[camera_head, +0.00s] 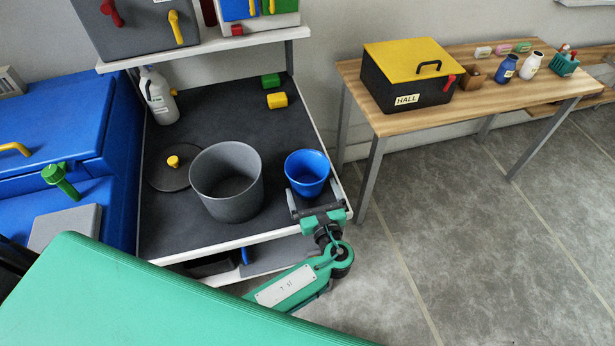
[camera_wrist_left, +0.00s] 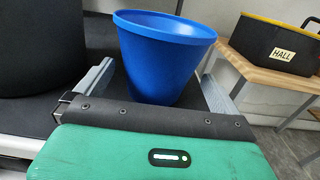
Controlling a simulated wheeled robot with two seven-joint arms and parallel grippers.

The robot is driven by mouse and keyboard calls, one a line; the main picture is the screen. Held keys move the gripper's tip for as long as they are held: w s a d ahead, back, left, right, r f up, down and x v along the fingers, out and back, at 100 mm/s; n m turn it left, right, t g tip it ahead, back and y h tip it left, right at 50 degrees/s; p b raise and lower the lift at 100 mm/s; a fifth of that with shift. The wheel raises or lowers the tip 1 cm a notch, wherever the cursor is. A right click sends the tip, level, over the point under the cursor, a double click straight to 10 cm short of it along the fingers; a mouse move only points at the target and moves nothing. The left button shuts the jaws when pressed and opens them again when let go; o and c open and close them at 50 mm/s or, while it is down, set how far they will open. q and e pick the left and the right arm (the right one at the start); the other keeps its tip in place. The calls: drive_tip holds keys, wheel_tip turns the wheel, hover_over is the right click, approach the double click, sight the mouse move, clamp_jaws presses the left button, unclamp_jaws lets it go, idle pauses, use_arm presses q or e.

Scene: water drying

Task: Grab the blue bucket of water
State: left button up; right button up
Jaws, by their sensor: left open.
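The blue bucket (camera_head: 307,172) stands upright on the dark shelf top, near its front right corner. My left gripper (camera_head: 318,203) is open at the bucket's near side. In the left wrist view the bucket (camera_wrist_left: 163,55) sits between the two grey fingers of the gripper (camera_wrist_left: 158,88), one on each side, with a gap visible near the left finger. Whether the right finger touches it cannot be told. The water inside the bucket cannot be made out. My right gripper is not in view.
A larger grey pot (camera_head: 226,190) stands close to the bucket's left, with a round lid (camera_head: 165,182) beyond it. A spray bottle (camera_head: 158,98) and green and yellow blocks (camera_head: 277,100) are farther back. A wooden table (camera_head: 420,118) with a black and yellow box (camera_head: 405,88) stands to the right.

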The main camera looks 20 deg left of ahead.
sight(303, 165)
use_arm(q)
drive_tip(key=p+x, duration=0.1)
drive_tip(key=x, duration=0.3)
drive_tip(key=shift+a, duration=0.1)
drive_tip(key=shift+w+a+f, duration=0.15)
drive_tip(key=shift+w+a, duration=0.1)
drive_tip(key=shift+w, duration=0.05)
drive_tip(key=c, duration=0.9)
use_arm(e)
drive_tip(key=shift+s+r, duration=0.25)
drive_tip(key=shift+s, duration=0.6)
use_arm(q)
drive_tip(key=shift+r, duration=0.25)
